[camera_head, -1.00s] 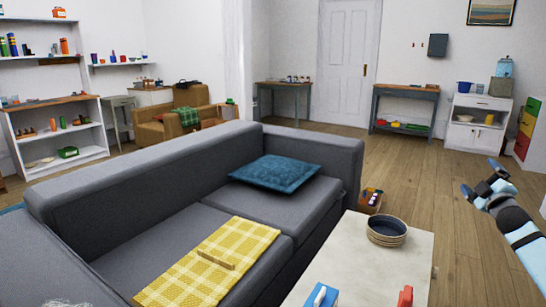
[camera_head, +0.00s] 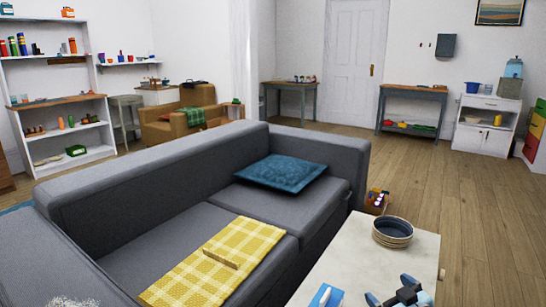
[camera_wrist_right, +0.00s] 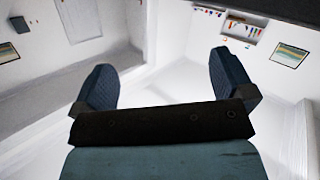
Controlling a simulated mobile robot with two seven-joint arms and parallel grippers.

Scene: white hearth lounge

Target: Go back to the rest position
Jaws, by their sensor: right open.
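My right gripper (camera_head: 389,290) is at the bottom edge of the head view, in front of the low table's near part. It hides part of the tabletop there. In the right wrist view its two dark fingers (camera_wrist_right: 162,70) stand wide apart with nothing between them, against white walls. My left gripper is not in view.
A grey sofa (camera_head: 190,190) with a yellow checked cloth (camera_head: 215,265) and blue cushion (camera_head: 282,171) fills the middle. Wooden floor (camera_head: 460,190) lies clear at right.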

